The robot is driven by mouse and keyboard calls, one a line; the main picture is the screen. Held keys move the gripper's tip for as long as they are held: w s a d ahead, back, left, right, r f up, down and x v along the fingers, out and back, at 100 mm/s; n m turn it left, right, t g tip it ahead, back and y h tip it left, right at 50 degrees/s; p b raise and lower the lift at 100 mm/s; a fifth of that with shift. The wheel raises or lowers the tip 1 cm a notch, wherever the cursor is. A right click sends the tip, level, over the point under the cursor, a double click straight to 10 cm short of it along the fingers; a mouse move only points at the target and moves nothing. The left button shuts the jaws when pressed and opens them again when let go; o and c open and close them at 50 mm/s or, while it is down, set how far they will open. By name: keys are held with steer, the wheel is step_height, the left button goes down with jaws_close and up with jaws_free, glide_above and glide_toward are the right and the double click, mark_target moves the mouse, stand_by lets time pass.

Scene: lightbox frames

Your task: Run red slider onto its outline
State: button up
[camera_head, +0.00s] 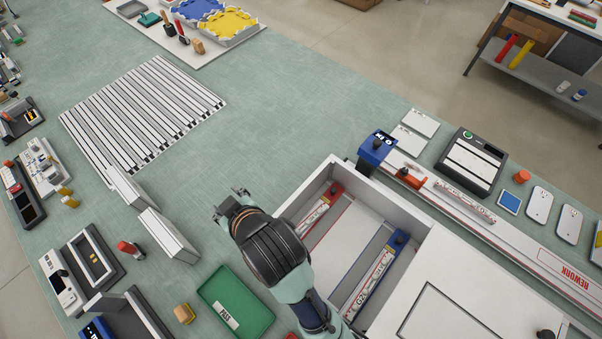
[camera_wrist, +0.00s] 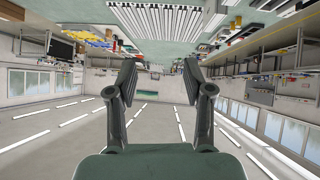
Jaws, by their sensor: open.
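A red slider (camera_head: 409,178) sits on a long white rail (camera_head: 480,222) that runs from the blue end block to the lower right. A red-outlined area marked REWORK (camera_head: 567,268) lies at the rail's far right end. I cannot tell if it is the slider's outline. My gripper (camera_head: 230,203) is open and empty above the green bench, left of the white box and well apart from the slider. In the wrist view its two fingers (camera_wrist: 160,75) are spread with nothing between them; the slider cannot be made out there.
A blue block with a black knob (camera_head: 376,149) stands at the rail's left end. An open white box (camera_head: 290,205) holds red and blue strips near my arm. A green PASS tray (camera_head: 236,303) and white upright panels (camera_head: 168,234) are close by.

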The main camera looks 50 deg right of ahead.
steer(key=w+d+f+g+b, duration=0.15)
steer(key=d+f+b, duration=0.25)
steer(key=d+f, duration=0.6)
steer(key=g+y+b, duration=0.2)
steer(key=g+b, duration=0.2)
steer(key=b, duration=0.7)
glide_toward(334, 189)
step_height(334, 189, down, 3)
steer(key=x, duration=0.4)
steer(key=w+b+x, duration=0.1)
steer(key=x, duration=0.2)
steer(key=shift+w+a+f+b, duration=0.1)
steer(key=shift+b, duration=0.2)
steer(key=shift+h, duration=0.3)
jaws_close()
